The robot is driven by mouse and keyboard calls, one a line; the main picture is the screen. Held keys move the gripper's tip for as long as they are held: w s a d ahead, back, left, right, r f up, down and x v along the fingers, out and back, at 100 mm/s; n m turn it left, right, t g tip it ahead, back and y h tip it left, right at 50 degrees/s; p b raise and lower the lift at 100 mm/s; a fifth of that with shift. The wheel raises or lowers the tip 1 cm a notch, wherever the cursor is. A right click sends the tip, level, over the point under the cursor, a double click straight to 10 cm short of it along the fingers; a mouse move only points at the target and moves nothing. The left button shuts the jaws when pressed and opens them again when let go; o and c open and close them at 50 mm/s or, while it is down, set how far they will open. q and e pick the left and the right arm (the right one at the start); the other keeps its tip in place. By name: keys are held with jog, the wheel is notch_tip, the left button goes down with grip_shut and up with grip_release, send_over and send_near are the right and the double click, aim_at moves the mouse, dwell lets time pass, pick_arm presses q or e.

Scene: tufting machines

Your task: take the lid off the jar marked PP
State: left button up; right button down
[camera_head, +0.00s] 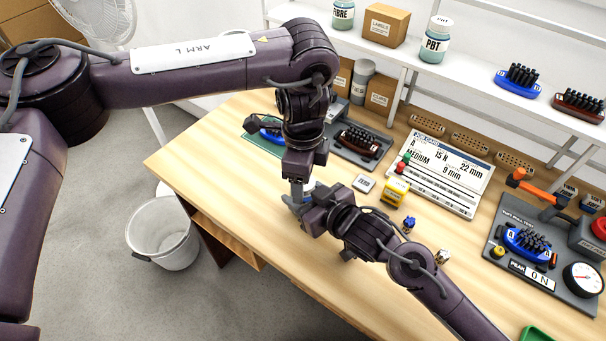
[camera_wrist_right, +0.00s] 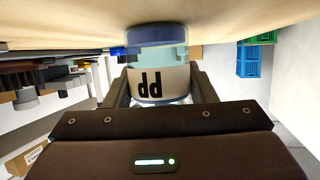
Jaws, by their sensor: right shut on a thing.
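The jar marked PP (camera_wrist_right: 158,84) is clear glass with a pale label and a blue band at its table end. It shows upside down in the right wrist view, where the table is at the top. My right gripper (camera_wrist_right: 160,95) is shut on the jar, one finger on each side. In the head view the right gripper (camera_head: 302,205) is low over the table and mostly hides the jar (camera_head: 309,186). My left gripper (camera_head: 296,190) points down right beside it; its finger opening is hidden. The white lid end is mostly hidden.
A printed board (camera_head: 444,172), a yellow block (camera_head: 395,192) and a small white box (camera_head: 363,183) are on the table to the right. A brush tray (camera_head: 360,145) stands behind. A white bin (camera_head: 162,235) is on the floor. The table's front left is clear.

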pick_arm(q)
notch_tip(320, 180, up, 4)
jog(key=shift+r, duration=0.2)
jog(key=shift+c, duration=0.5)
jog(key=m, duration=0.1)
jog(key=r+m, duration=0.1)
jog(key=m, duration=0.3)
jog(key=r+m, duration=0.1)
jog(key=m, duration=0.4)
jog(key=r+m, duration=0.1)
jog(key=m, duration=0.1)
jog(key=shift+r+m, duration=0.2)
jog(key=shift+m, duration=0.2)
jog(key=shift+f+m, duration=0.3)
notch_tip(320, 180, down, 7)
jog(key=shift+f, duration=0.15)
